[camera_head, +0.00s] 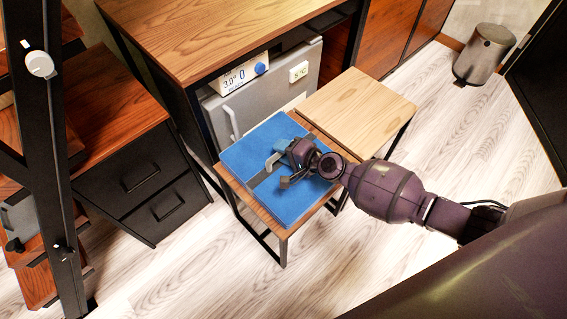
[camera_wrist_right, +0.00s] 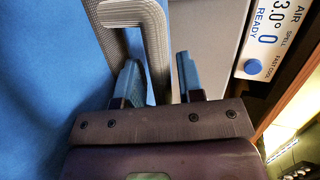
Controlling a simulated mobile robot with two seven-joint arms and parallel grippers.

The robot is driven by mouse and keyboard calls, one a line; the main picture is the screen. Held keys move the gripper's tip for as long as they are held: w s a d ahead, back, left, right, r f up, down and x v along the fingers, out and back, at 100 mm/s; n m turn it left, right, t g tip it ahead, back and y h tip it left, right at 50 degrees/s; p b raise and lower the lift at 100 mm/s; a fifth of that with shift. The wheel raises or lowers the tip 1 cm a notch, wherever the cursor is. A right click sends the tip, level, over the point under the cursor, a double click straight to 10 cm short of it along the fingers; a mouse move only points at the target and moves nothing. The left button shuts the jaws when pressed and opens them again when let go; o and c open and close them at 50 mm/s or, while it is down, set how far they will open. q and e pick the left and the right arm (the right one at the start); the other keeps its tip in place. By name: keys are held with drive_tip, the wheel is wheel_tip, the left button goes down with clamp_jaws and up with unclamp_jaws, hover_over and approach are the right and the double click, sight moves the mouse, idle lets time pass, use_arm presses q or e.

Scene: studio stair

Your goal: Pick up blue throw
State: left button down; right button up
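The blue throw (camera_head: 248,150) lies flat and folded on a small wooden side table, with a dark band across its middle. A light grey loop handle (camera_head: 273,161) stands up from the band. The throw also shows at the left of the right wrist view (camera_wrist_right: 40,90), with the handle (camera_wrist_right: 157,45) large beside it. My right gripper (camera_head: 290,163) is over the throw at the handle. In the wrist view its two blue-padded fingers (camera_wrist_right: 160,78) are apart, with one side of the handle between them and a visible gap at the right finger. My left gripper is not in view.
The side table (camera_head: 285,233) stands against a second pale-topped table (camera_head: 350,105). Behind is a grey appliance (camera_head: 228,115) under a wooden desk (camera_head: 200,35). A black drawer cabinet (camera_head: 145,185) is at the left, a metal bin (camera_head: 484,55) at the far right. Floor in front is clear.

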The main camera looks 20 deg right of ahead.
clamp_jaws()
idle(1.4)
